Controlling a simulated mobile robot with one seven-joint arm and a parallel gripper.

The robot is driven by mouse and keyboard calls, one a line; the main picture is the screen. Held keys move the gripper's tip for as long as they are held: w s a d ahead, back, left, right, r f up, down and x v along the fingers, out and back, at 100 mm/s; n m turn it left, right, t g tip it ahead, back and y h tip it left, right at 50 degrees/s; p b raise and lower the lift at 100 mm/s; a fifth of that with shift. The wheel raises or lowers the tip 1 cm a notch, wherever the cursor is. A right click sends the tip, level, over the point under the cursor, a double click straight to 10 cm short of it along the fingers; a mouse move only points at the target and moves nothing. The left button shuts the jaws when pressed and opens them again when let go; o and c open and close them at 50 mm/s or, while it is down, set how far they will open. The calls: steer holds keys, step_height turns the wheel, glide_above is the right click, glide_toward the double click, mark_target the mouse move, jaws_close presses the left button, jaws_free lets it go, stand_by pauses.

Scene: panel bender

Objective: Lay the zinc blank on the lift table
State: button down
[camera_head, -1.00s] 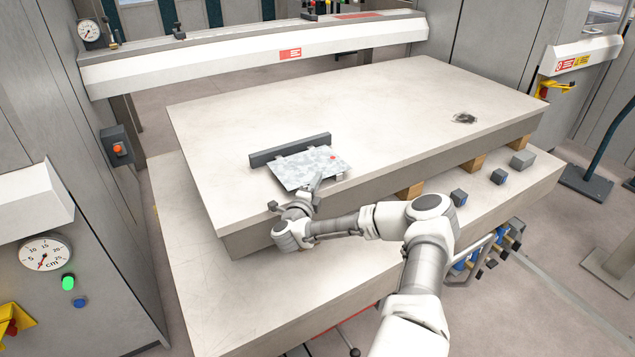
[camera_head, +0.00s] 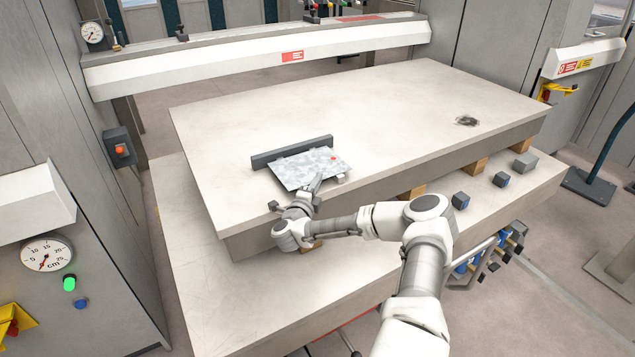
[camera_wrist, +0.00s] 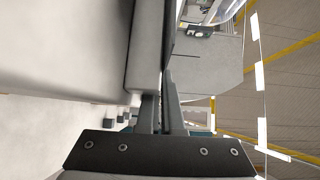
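The zinc blank (camera_head: 305,171) is a thin mottled grey sheet with a red dot. It is just above the broad pale upper slab (camera_head: 400,108), in front of a dark upright bar (camera_head: 292,152). My gripper (camera_head: 316,184) is at the blank's front edge and appears shut on it. A small light pad (camera_head: 340,178) shows below the blank's right side. In the wrist view my two fingers (camera_wrist: 162,112) are close together; the blank is hard to make out there. I cannot tell whether the upper slab or the lower slab (camera_head: 290,300) is the lift table.
Wooden blocks (camera_head: 475,166) separate the slabs. Small grey blocks (camera_head: 461,200) stand along the lower slab's right part. A dark smudge (camera_head: 466,121) marks the upper slab's right end. A white machine beam (camera_head: 250,62) crosses behind. Most of the upper slab is clear.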

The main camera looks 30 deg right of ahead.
steer(key=c, duration=1)
jaws_free()
steer(key=shift+a, duration=0.1)
steer(key=p+v, duration=0.6)
steer(key=v, duration=1.1)
steer(key=shift+s+p, duration=0.2)
steer(key=shift+p, duration=0.1)
steer(key=shift+w, duration=0.1)
